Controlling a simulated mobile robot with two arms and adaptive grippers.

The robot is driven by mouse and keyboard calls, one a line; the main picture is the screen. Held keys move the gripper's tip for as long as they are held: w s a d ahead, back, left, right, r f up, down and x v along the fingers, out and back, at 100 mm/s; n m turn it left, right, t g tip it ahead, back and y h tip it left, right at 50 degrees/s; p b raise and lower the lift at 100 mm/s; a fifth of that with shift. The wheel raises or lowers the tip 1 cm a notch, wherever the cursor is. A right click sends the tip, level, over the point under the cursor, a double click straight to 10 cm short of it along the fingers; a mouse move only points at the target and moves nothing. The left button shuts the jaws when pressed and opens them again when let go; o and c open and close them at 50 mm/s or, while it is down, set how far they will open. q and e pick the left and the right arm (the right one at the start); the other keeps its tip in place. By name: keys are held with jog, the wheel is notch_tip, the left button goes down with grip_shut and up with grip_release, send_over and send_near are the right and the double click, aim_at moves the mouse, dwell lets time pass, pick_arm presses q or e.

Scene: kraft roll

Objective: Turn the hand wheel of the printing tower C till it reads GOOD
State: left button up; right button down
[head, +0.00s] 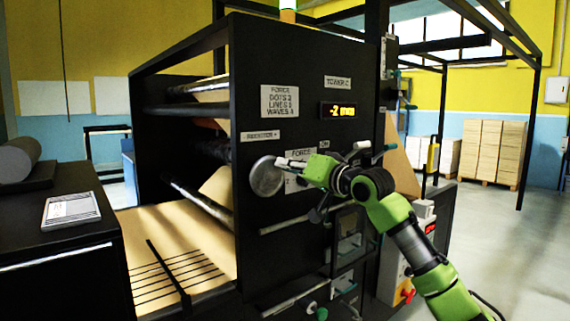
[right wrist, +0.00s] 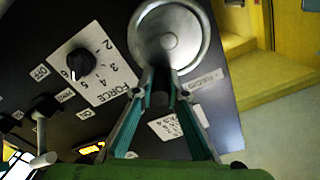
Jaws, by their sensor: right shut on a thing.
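The printing tower C (head: 300,60) is a tall black panel with a "TOWER C" label. Its lit display (head: 338,110) shows "-2" and a short word too small to read surely. The round grey hand wheel (head: 266,177) sits low on the panel's front; it also fills the top middle of the right wrist view (right wrist: 172,32). My right gripper (head: 283,163) reaches in from the right and is shut on the wheel's near edge. Its two fingers (right wrist: 167,95) converge there in the right wrist view and hide the exact contact. My left gripper is not in view.
A force dial (right wrist: 82,62) with numbers and a small lever (right wrist: 42,108) sit beside the wheel. A force notice (head: 279,103) is above it. Brown paper (head: 185,235) runs out at the left. A dark bench (head: 60,235) stands far left; open floor lies right.

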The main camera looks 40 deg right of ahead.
jog(key=m, duration=0.1)
jog(key=f+m, duration=0.1)
jog(key=m, duration=0.1)
jog(key=shift+d+f+m+p, duration=0.1)
jog(key=shift+d+m+p, duration=0.2)
jog(key=shift+d, duration=0.1)
jog(key=shift+d+f+m+p, duration=0.2)
jog(key=shift+f+m, duration=0.1)
jog(key=shift+m, duration=0.55)
jog(key=shift+d+f+m+p, duration=0.15)
jog(key=shift+f+m, duration=0.15)
jog(key=shift+m, duration=0.55)
jog(key=shift+w+a, duration=0.1)
jog(key=shift+f, duration=0.1)
jog(key=c, duration=2)
grip_release()
jog(key=s, duration=0.8)
jog(key=s+d, duration=0.1)
jog(key=s, duration=0.3)
